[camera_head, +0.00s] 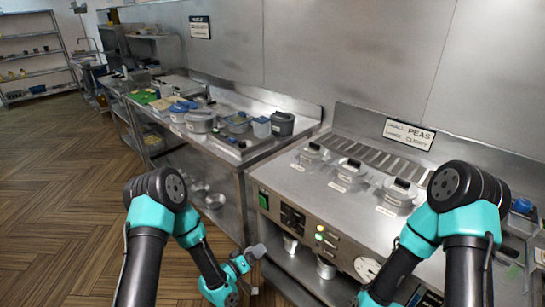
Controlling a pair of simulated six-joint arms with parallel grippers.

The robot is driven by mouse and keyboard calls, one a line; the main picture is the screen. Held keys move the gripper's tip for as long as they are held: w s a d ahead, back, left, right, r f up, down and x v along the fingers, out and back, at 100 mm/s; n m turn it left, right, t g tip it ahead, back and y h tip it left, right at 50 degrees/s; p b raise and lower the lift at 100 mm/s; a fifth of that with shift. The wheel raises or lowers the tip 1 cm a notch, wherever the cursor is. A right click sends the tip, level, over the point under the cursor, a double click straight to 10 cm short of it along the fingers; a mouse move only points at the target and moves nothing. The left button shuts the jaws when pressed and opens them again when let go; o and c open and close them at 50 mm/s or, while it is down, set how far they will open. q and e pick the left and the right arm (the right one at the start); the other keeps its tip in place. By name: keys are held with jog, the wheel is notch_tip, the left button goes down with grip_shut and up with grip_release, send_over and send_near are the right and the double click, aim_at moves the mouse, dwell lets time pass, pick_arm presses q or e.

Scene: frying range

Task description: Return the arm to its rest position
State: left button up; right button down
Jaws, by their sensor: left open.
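My left arm comes in from the lower left, its elbow raised and its forearm folded down. My left gripper (256,262) is open and, as far as I can see, empty. It appears in front of the steel range (275,229), near its lower left corner. My right arm comes in from the lower right with its elbow high in front of the range. Its forearm slopes down to the bottom edge, and its gripper is out of the frame.
A steel counter (222,147) with grey pots (200,121) and a dark canister (282,123) runs left. Metal cups (326,267) sit on the lower shelf. The wooden floor (60,200) is clear at left.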

pick_arm(q)
jog(key=s+a+f+g+y, duration=0.4)
jog(key=s+a+f, duration=0.1)
jog(key=s, duration=0.2)
jog(key=s+a+f+g+y, duration=0.35)
jog(key=s+a+g, duration=0.2)
jog(key=s, duration=0.25)
jog(key=s+a+g, duration=0.2)
jog(key=s+g, duration=0.1)
jog(key=s, duration=0.5)
jog(key=shift+s+f, duration=0.25)
jog(key=shift+s, duration=0.15)
jog(key=shift+y, duration=0.25)
